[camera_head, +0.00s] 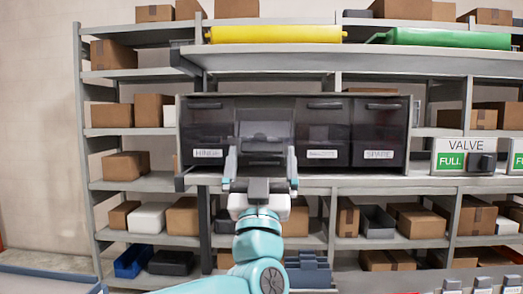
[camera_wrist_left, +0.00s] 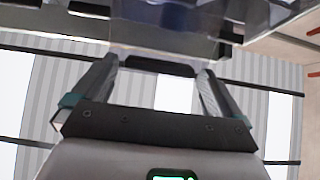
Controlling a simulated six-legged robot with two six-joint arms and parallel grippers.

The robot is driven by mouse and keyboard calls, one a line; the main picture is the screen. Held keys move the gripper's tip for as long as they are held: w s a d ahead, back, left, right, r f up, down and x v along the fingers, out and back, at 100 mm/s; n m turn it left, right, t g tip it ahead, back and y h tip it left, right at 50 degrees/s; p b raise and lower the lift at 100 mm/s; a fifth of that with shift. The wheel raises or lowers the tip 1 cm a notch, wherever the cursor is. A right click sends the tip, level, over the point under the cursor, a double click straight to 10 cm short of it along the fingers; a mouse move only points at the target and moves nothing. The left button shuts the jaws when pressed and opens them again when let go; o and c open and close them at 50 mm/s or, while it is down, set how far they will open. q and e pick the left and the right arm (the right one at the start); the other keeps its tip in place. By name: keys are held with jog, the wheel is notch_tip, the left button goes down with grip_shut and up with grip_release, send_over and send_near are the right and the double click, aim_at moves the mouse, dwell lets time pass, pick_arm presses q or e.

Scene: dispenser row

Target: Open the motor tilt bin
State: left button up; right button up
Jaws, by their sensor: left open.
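A row of dark, see-through tilt bins sits on the shelf. Their labels read HINGE (camera_head: 207,125) at the left and SPARE (camera_head: 380,130) at the right; the third bin's label (camera_head: 323,130) is too small to read. The second bin (camera_head: 265,118) stands behind my left gripper (camera_head: 261,160), and its label cannot be read. Its front looks tipped forward, with no handle at the height of its neighbours' handles. My left gripper is open, its fingers pointing up. In the left wrist view, a dark bar (camera_wrist_left: 160,66) lies between the open fingertips (camera_wrist_left: 157,76); whether they touch it is unclear.
A yellow roll (camera_head: 275,34) and a green roll (camera_head: 445,38) lie on the shelf above. A VALVE sign box (camera_head: 463,156) stands right of the bins. Cardboard boxes (camera_head: 125,165) fill the side shelves. The shelf board (camera_head: 340,180) runs just below the bins.

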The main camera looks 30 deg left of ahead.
aim_at(264, 138)
pick_arm(q)
jog(key=shift+w+a+r, duration=0.1)
jog(key=shift+w+r, duration=0.05)
jog(key=shift+w, duration=0.1)
jog(key=c, duration=1.3)
jog(key=shift+a+r+p, duration=0.1)
jog(key=shift+r+p, duration=0.75)
jog(key=shift+p, duration=0.15)
jog(key=shift+w+r+g+h+p, duration=0.2)
jog(key=shift+r+g+h+p, duration=0.1)
jog(key=shift+g+p, duration=0.25)
jog(key=shift+f, duration=0.2)
